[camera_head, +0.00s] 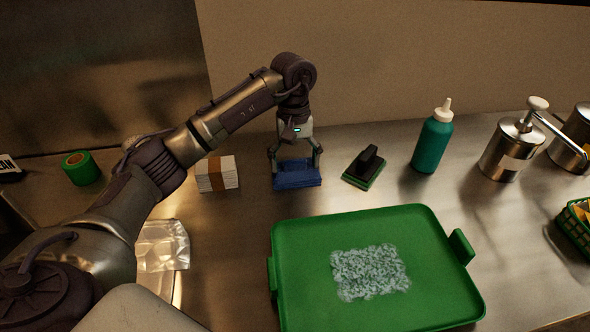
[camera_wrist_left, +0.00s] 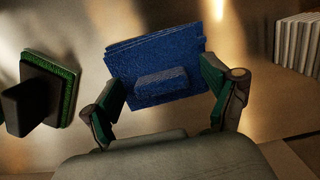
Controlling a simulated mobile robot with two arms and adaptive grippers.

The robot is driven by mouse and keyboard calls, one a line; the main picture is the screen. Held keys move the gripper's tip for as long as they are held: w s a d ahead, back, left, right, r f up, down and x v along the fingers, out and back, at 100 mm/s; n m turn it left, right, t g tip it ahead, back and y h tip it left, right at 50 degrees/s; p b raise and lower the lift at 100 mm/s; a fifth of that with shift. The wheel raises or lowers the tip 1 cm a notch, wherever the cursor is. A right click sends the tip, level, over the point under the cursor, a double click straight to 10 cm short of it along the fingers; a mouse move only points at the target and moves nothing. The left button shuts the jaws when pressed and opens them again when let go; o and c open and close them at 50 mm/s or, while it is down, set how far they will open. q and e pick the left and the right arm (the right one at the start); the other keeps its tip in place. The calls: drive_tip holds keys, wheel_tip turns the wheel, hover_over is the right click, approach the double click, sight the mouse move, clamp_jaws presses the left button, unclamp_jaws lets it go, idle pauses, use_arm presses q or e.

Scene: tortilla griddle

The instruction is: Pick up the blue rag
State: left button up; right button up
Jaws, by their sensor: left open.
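The blue rag (camera_head: 297,175) is a folded stack lying on the steel counter near the back wall. My left gripper (camera_head: 296,160) points down over it in the head view, its fingers spread to the rag's two sides. In the left wrist view the rag (camera_wrist_left: 160,72) lies between and beyond the fingertips of the gripper (camera_wrist_left: 163,82), with a small raised blue block on its near part. The fingers are open. I cannot tell whether they touch the rag. My right gripper is not in view.
A green-based scrubber (camera_head: 366,168) stands close right of the rag, and a banded white stack (camera_head: 217,174) stands left. A green tray (camera_head: 300,230) is in front. A teal bottle (camera_head: 433,140) and metal pump canister (camera_head: 511,150) are further right; green tape (camera_head: 81,168) is far left.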

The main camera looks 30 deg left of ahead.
use_arm(q)
drive_tip(key=c, duration=1.1)
drive_tip(key=shift+r, duration=0.1)
drive_tip(key=shift+c, duration=0.2)
